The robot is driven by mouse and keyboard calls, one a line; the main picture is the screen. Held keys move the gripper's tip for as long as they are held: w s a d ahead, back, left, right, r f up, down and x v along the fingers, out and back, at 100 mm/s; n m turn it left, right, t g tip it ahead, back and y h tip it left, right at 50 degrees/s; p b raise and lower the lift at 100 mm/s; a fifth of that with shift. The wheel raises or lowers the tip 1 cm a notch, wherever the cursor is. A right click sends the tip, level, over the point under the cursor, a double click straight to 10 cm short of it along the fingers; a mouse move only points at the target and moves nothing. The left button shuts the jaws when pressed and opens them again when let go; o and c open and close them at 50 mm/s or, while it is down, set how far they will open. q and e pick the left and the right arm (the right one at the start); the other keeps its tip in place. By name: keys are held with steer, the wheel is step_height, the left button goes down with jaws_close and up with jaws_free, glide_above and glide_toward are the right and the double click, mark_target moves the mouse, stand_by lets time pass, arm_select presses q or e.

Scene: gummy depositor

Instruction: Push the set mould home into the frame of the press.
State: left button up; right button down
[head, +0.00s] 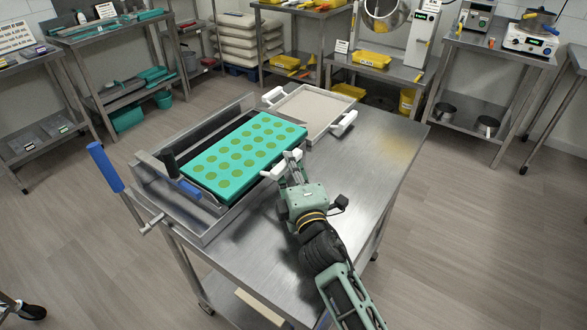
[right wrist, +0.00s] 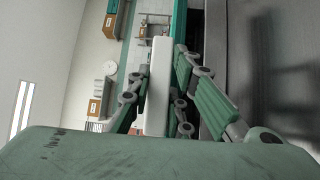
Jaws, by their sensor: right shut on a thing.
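The set mould (head: 237,142) is a teal slab with rows of round green cavities. It lies flat on a dark tray at the metal frame (head: 207,237) of the press, on the left part of the steel table. Its right part reaches toward the table middle. My right gripper (head: 289,163) is at the mould's near right side, shut on a white handle (head: 270,173). In the right wrist view the white handle (right wrist: 158,70) stands between the fingers, with a teal edge beside it. The press has a blue-gripped lever (head: 105,167) at its left. My left gripper is not in view.
A shallow beige tray (head: 318,92) with white handles lies behind the mould. The right part of the steel table (head: 352,170) is bare. Shelves with trays and machines line the walls, with open floor between.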

mark_target(255, 151)
steer(key=w+a+b, duration=0.1)
steer(key=a, duration=0.1)
steer(key=w+a+b, duration=0.1)
steer(key=shift+w+a+r, duration=0.2)
steer(key=shift+a, duration=0.2)
stand_by(0.6)
steer(key=shift+r, duration=0.1)
steer(key=shift+d, duration=0.1)
stand_by(0.5)
steer(key=shift+s, duration=0.1)
stand_by(0.3)
